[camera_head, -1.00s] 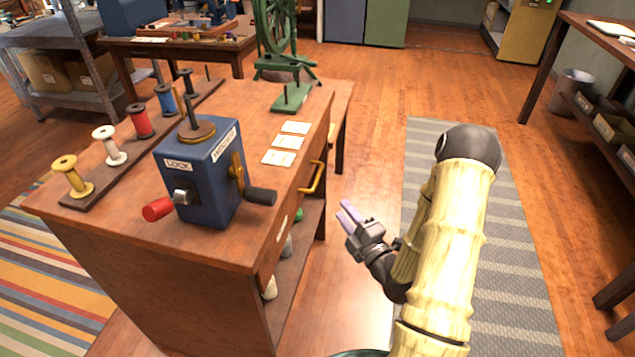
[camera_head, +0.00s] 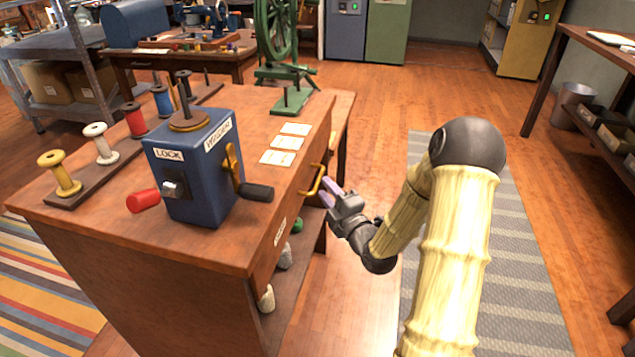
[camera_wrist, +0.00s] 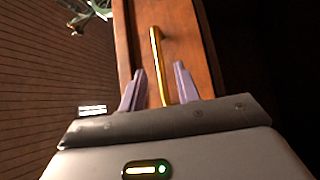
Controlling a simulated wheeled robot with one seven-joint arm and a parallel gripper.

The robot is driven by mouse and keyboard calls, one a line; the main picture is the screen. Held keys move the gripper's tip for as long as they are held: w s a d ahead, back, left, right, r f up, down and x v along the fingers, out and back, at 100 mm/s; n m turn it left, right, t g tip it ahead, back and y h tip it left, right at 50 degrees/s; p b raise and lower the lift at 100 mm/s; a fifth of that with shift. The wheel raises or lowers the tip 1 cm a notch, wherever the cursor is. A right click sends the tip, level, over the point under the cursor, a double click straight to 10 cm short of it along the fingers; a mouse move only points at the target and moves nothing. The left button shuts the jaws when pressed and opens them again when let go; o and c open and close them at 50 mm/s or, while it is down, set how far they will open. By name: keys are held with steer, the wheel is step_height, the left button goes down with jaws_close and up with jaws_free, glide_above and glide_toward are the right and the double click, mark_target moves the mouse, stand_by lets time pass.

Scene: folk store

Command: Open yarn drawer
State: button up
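The yarn drawer (camera_head: 287,223) is in the right side of the wooden cabinet, its front flush with the cabinet as far as I can see. It has a brass bar handle (camera_head: 317,181), which also shows in the wrist view (camera_wrist: 157,62), running lengthwise between my finger lines. My gripper (camera_head: 327,196) is open right at the handle, with its two lilac fingers (camera_wrist: 156,88) on either side of the handle's near end. I cannot tell whether the fingers touch it. A small pale label (camera_head: 280,231) is on the drawer front.
On the cabinet top stand a blue box (camera_head: 194,172) marked LOCK with a red-knobbed lever, several thread spools (camera_head: 103,143), paper cards (camera_head: 283,143) and a green spinning wheel (camera_head: 283,60). Yarn balls lie on the open shelf below. Floor and grey rug (camera_head: 500,250) are clear.

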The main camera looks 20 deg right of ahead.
mark_target(318, 179)
steer(key=x, duration=0.5)
steer(key=shift+s, duration=0.15)
steer(key=shift+c, duration=0.4)
jaws_close()
